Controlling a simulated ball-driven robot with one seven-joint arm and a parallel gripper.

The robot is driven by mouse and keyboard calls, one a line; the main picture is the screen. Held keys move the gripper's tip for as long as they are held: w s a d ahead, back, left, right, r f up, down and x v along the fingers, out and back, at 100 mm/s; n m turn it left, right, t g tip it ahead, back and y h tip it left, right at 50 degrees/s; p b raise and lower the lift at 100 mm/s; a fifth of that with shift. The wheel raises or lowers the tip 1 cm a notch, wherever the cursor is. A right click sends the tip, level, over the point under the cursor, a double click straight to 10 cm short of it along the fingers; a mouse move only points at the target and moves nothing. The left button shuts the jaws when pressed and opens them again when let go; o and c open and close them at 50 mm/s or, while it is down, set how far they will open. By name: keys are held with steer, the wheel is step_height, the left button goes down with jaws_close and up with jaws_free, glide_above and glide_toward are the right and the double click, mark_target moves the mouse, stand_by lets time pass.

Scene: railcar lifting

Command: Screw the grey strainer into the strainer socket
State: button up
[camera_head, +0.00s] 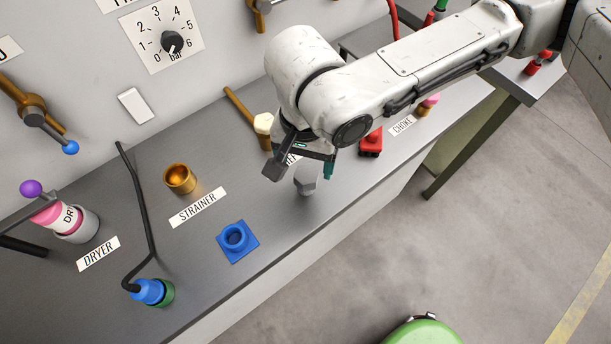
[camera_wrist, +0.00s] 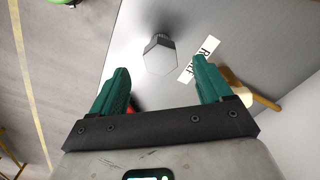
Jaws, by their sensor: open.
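The grey strainer (camera_head: 306,179) has a hexagonal top and stands on the grey bench near its front edge. In the wrist view the strainer (camera_wrist: 160,56) shows its hexagonal top ahead of my fingertips, roughly centred between them. My gripper (camera_head: 302,164) is open and empty, just above and behind the strainer in the head view; the green fingers (camera_wrist: 160,78) are spread apart in the wrist view. I cannot tell the exact height gap. The strainer socket (camera_head: 180,179) is a brass, open-topped ring behind the STRAINER label (camera_head: 198,207), left of my gripper.
A blue square socket (camera_head: 237,240) lies between the strainer and a bent black rod (camera_head: 140,220) with a blue-green base. The pink dryer (camera_head: 58,214) stands far left.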

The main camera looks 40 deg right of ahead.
mark_target(307, 173)
steer(key=shift+w+d+f+p, duration=0.15)
steer(key=shift+d+f+p, duration=0.1)
steer(key=shift+f, duration=1.5)
steer(key=shift+w+d+f+p, duration=0.1)
steer(key=shift+f+p, duration=0.15)
steer(key=shift+f, duration=1.45)
steer(key=c, duration=1.2)
